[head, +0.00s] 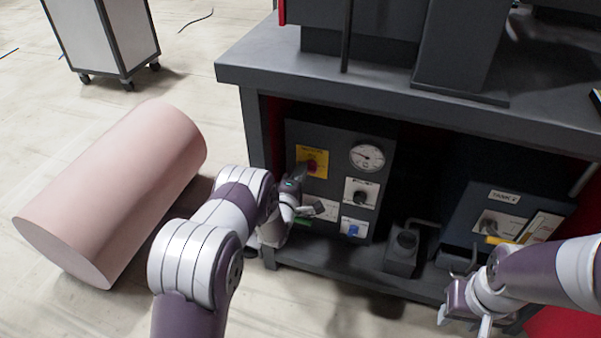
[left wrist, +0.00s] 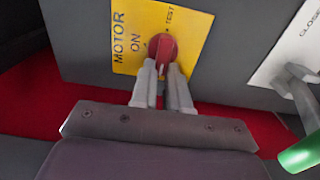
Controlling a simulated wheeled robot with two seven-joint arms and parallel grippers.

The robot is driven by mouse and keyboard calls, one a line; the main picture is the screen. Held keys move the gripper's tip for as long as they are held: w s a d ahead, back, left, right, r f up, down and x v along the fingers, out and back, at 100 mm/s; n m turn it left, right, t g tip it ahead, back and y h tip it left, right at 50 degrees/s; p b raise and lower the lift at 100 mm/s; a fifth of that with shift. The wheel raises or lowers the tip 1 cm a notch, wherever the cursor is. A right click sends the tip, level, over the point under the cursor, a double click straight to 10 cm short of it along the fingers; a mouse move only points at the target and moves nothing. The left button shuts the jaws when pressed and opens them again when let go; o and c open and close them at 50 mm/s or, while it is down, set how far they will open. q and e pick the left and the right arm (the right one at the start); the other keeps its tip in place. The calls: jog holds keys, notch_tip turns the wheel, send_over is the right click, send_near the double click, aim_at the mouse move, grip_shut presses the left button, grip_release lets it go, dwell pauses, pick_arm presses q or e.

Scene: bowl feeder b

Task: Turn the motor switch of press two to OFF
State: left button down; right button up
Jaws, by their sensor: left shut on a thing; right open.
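The motor switch is a red rotary knob (head: 313,166) on a yellow plate (head: 303,153) at the upper left of a grey control panel. In the left wrist view the knob (left wrist: 163,47) sits on the yellow plate (left wrist: 127,62), whose readable words are MOTOR, ON and TEST. My left gripper (left wrist: 163,80) is shut on the knob, one finger on each side. The fingers hide the knob's lower part. In the head view my left gripper (head: 302,176) reaches the panel from the left. My right gripper (head: 463,300) is open and empty, in front of the bench at the lower right.
The panel also carries a round gauge (head: 367,157), a black knob (head: 361,197) and a blue switch (head: 353,230). A green-tipped lever (left wrist: 302,154) is close to my left gripper's right side. The bench top (head: 300,68) overhangs the panel. A pink cylinder (head: 115,190) lies on the floor at left.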

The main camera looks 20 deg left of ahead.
pick_arm(q)
jog(key=shift+f, duration=0.1)
jog(key=c, duration=1.1)
grip_release()
jog(key=s+p, duration=0.2)
jog(key=s, duration=0.4)
jog(key=s+p, duration=0.3)
jog(key=s, duration=0.3)
jog(key=shift+s+a+p, duration=0.2)
jog(key=shift+s+p, duration=0.15)
jog(key=shift+s, duration=0.05)
